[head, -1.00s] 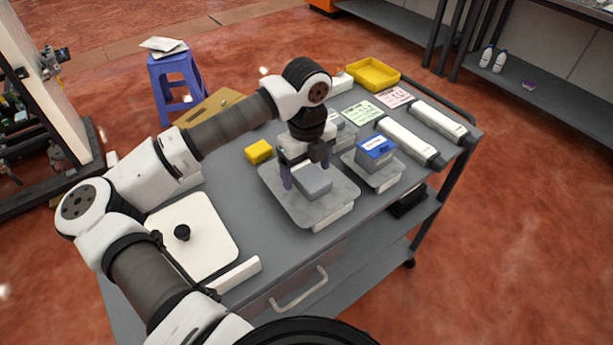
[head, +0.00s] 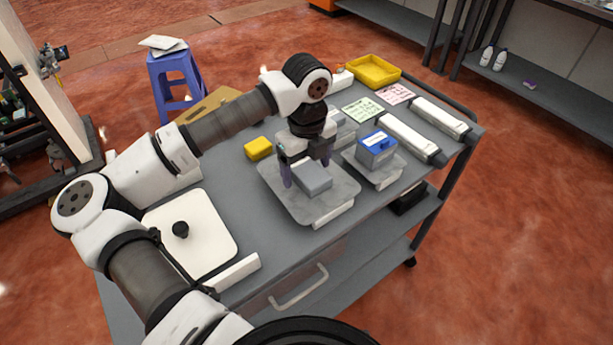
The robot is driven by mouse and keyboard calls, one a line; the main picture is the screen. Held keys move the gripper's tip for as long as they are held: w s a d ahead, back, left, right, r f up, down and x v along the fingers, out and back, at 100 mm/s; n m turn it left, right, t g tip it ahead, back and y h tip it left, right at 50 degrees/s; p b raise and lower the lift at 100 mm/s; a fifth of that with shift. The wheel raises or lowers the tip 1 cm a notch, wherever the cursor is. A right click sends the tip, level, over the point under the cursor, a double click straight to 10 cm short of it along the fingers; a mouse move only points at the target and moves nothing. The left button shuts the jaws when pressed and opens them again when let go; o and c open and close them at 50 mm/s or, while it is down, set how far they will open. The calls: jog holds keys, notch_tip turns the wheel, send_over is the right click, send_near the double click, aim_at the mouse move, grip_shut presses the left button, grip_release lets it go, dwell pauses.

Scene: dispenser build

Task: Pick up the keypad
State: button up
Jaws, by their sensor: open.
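A light grey box-shaped block (head: 313,180) lies on a square grey tray (head: 338,205) in the middle of the cart top. No keys show on the block, so I cannot tell whether it is the keypad. My gripper (head: 306,171) points down over the block's far end. Its purple fingers are open, one at the block's left and one at its far right. I cannot tell whether they touch it. A blue-topped grey box (head: 376,150) stands on a smaller tray (head: 388,181) to the right.
A yellow block (head: 258,149) lies left of my gripper. A white board with a black knob (head: 206,216) is at the near left. Two long white bars (head: 405,137) (head: 438,118), paper cards (head: 362,110) and a yellow bin (head: 373,72) are farther back.

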dwell(0.3)
jog(key=c, duration=1.1)
jog(key=shift+c, duration=0.3)
jog(key=shift+r+p, duration=0.2)
jog(key=shift+p, duration=0.15)
